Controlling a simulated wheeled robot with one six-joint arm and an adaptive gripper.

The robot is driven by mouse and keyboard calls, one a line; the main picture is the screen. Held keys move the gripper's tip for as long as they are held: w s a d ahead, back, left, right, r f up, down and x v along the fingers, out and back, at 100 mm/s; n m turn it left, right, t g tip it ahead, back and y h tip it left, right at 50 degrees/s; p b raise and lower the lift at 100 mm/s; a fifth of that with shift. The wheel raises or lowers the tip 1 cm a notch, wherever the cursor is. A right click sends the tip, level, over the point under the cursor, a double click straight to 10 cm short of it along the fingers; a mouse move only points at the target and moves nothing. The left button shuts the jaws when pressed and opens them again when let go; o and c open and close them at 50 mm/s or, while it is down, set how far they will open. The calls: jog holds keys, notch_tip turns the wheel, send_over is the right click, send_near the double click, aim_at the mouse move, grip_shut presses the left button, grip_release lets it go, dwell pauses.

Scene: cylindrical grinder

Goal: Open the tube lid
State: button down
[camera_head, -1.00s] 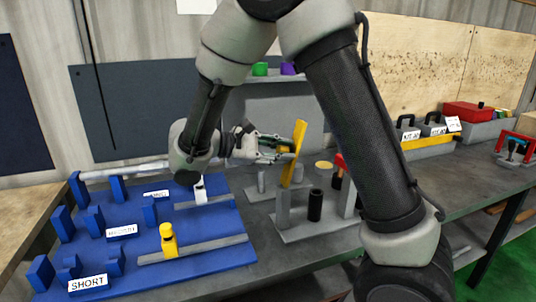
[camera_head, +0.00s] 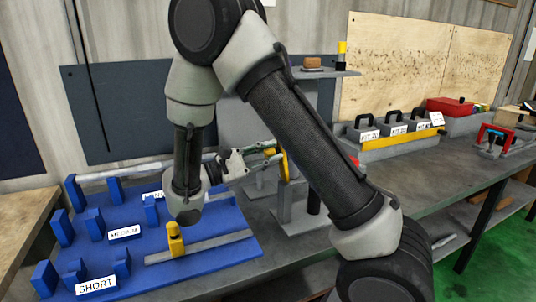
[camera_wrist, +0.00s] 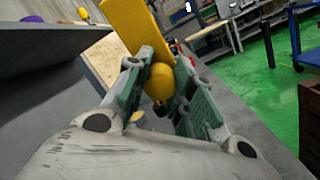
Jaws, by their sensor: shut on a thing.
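A yellow plate-like lid (camera_head: 284,166) stands up, seen nearly edge-on, over a grey stand (camera_head: 288,206) in the head view. In the wrist view the same yellow lid (camera_wrist: 132,32) reaches away at the top, with a round yellow knob (camera_wrist: 160,82) nearer. My gripper (camera_head: 270,153) meets the lid from the left. In the wrist view my gripper (camera_wrist: 162,88) has its green-padded fingers on both sides of the knob, shut on it. My arm hides the right part of the stand, and any tube opening under the lid cannot be made out.
A shelf (camera_head: 325,73) is above right; labelled boxes (camera_head: 395,134) stand farther right.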

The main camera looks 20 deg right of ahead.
jog(key=c, duration=1.2)
grip_release()
jog(key=a, duration=0.4)
jog(key=a+f, duration=0.1)
jog(key=a, duration=0.3)
jog(key=a+f, duration=0.1)
jog(key=a, duration=0.2)
jog(key=shift+a, duration=0.4)
